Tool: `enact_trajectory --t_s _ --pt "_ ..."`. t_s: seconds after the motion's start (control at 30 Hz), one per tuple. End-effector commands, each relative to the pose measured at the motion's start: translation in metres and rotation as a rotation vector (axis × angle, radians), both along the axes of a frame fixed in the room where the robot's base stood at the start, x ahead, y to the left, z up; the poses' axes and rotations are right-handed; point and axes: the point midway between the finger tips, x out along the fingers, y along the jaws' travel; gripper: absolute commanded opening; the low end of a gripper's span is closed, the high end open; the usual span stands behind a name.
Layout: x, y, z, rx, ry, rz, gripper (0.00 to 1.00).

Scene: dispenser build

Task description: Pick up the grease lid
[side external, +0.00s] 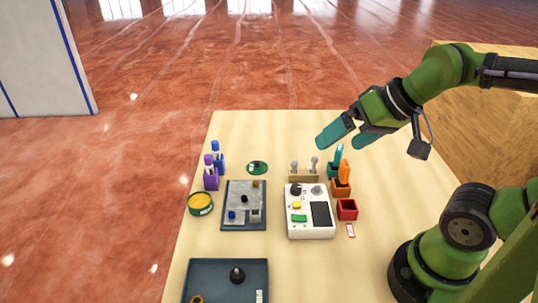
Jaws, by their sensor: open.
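A flat dark green disc with small pale marks, which looks like the grease lid (257,167), lies on the table behind the grey plate. An open round green tin with yellow grease (200,203) stands at the table's left edge, apart from the lid. My gripper (344,141) is open and empty. Its two teal fingers hang above the back right of the table, to the right of the lid in the picture and clear of it.
Purple and blue bottles (211,171) stand left of the lid. A grey plate with small parts (237,215), a white device (310,226), a tan stand with two knobs (304,177), teal and orange tools (343,172), a red box (347,209) and a dark tray (212,279) occupy the table (390,180).

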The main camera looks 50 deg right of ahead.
Motion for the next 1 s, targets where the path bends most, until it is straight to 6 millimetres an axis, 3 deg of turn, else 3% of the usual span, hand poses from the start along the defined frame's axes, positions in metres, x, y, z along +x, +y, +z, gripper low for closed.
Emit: enact_trajectory --t_s 0.17,0.27,0.37,0.67,1.0 --pt "0.0 0.0 -0.001 0.0 0.005 0.0 0.98" --pt "0.003 0.0 -0.012 0.001 0.053 0.0 0.98" --pt "0.02 -0.001 -0.017 -0.004 0.108 0.001 0.98" --pt "0.122 -0.012 -0.022 -0.1 0.298 0.113 0.98" --pt "0.244 -0.032 -0.073 -0.266 0.491 0.388 0.98"
